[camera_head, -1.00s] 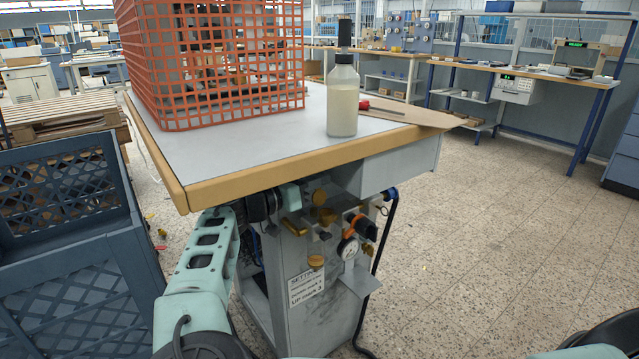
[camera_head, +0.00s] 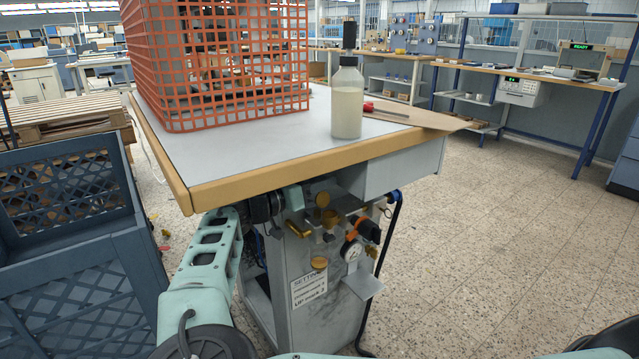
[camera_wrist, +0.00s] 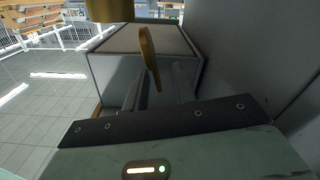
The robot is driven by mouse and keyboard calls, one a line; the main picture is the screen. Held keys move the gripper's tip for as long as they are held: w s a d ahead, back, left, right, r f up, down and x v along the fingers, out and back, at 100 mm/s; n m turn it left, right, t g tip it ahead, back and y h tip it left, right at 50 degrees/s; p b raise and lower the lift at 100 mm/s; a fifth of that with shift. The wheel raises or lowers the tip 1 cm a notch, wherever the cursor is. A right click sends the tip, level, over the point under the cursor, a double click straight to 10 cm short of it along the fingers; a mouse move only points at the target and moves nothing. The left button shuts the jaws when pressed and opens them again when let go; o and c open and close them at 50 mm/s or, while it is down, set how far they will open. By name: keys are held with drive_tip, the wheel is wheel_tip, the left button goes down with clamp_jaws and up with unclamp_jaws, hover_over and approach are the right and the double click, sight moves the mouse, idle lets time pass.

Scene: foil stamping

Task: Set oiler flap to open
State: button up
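The pneumatic unit (camera_head: 312,325) stands under the front edge of the table. Its upper part carries brass-coloured discs and knobs, a round gauge (camera_head: 351,250) and a black-and-orange knob. An upper brass disc (camera_head: 322,199) sits near the table edge; I cannot tell for certain which brass piece is the oiler flap. My gripper (camera_head: 293,197) is at the unit's upper left, close to these parts; its fingers are not clear there. In the wrist view a thin brass disc (camera_wrist: 149,58) stands nearly edge-on ahead of the gripper, below a brass block (camera_wrist: 110,9). Contact cannot be made out.
The table's wooden edge (camera_head: 285,176) overhangs my arm. On the table stand an orange wire basket (camera_head: 220,116) and a bottle (camera_head: 347,105). A blue crate (camera_head: 75,262) is to the left of my arm. The floor at right is clear.

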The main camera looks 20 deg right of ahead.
drive_tip(key=v, duration=0.7)
drive_tip(key=shift+a, duration=0.2)
